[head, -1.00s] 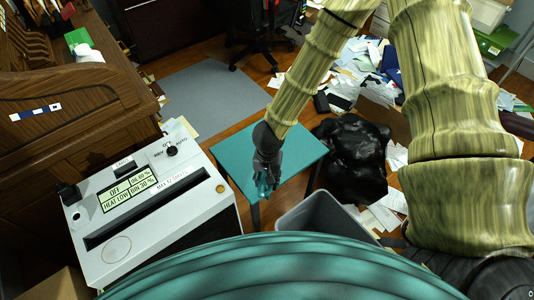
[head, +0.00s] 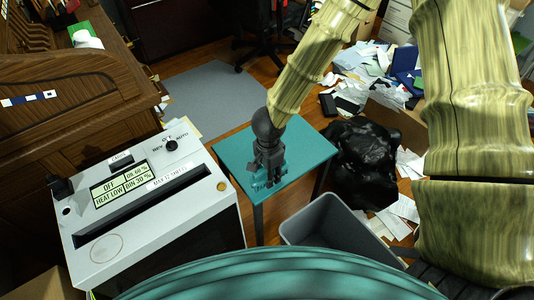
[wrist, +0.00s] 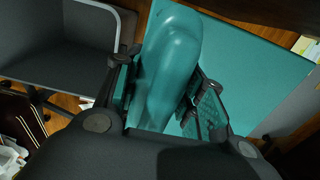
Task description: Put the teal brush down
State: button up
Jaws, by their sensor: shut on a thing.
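The teal brush (wrist: 172,65) is between the fingers of my gripper (wrist: 165,95) in the wrist view, with its rounded end pointing away from the palm. In the head view my gripper (head: 268,178) is over the small teal table (head: 303,150), near its front left part. Only a little teal of the brush shows around the fingers there, nearly the same colour as the tabletop. My gripper is shut on the brush. I cannot tell whether the brush touches the tabletop, which also shows behind it in the wrist view (wrist: 245,70).
A white shredder (head: 150,205) stands left of the table. A grey open bin (head: 335,235) stands in front right, and a black bag (head: 362,160) lies to the right. Papers (head: 370,70) litter the floor behind. The tabletop right of my gripper is clear.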

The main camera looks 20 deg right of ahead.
jog(key=w, duration=0.3)
jog(key=w+d, duration=0.1)
jog(key=w, duration=0.3)
jog(key=w+d+f, duration=0.1)
jog(key=w, duration=0.2)
jog(key=shift+w, duration=0.15)
jog(key=shift+f, duration=1.7)
jog(key=shift+f, duration=0.15)
jog(key=o, duration=1.1)
notch_tip(320, 180, up, 12)
jog(key=shift+r+p, duration=0.15)
jog(key=shift+p, duration=0.65)
